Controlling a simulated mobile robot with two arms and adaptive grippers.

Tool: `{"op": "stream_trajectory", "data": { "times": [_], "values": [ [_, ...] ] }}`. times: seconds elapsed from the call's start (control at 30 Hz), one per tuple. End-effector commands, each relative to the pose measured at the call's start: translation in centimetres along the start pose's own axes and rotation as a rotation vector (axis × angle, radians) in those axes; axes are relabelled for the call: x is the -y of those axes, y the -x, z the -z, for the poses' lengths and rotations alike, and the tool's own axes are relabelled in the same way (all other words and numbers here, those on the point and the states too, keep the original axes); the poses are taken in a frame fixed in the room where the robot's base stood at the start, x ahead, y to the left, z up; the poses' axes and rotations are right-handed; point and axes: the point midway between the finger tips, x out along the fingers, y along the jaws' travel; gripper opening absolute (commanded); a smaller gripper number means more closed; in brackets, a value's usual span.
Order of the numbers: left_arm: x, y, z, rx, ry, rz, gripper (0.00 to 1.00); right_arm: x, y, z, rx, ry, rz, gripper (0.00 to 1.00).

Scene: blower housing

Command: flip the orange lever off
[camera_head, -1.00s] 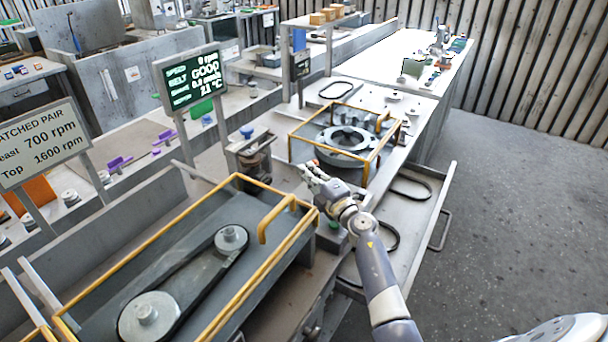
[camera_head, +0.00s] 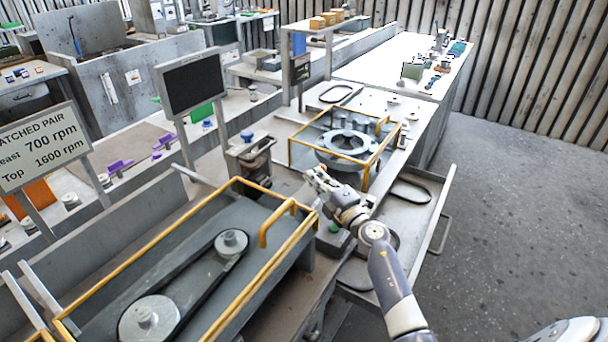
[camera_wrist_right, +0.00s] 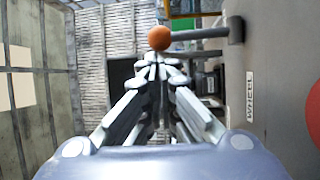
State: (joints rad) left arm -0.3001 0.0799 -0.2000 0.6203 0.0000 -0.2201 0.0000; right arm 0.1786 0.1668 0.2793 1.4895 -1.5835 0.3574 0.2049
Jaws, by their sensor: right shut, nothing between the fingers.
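The orange lever shows in the right wrist view as an orange ball knob (camera_wrist_right: 159,38) on a grey rod (camera_wrist_right: 203,33) that runs right to a dark bracket. My right gripper (camera_wrist_right: 157,62) is shut and empty, with its fingertips just below the knob in that view. I cannot tell whether they touch it. In the head view my right gripper (camera_head: 314,178) is beside the machine bench, and a small orange spot shows at its tips; the rest of the lever is hidden there. The display (camera_head: 192,82) is black. My left gripper is not in view.
A yellow-framed belt drive (camera_head: 190,265) stands at front left. A yellow guard frame surrounds a grey ring housing (camera_head: 348,142) beyond the gripper. An open drawer (camera_head: 425,215) with belts lies to the right. In the wrist view, a "WHEEL" label (camera_wrist_right: 250,97) is nearby.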

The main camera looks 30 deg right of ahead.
Motion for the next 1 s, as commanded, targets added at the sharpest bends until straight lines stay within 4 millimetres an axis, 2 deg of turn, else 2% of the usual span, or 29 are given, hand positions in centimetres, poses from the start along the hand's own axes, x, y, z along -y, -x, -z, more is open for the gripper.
{"op": "stream_trajectory", "data": {
  "times": [1.0],
  "values": [
    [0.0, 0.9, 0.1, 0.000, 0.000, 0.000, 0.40, 0.3, 1.9, -1.2, 0.006, 0.002, 0.002, 0.00]
  ]
}}
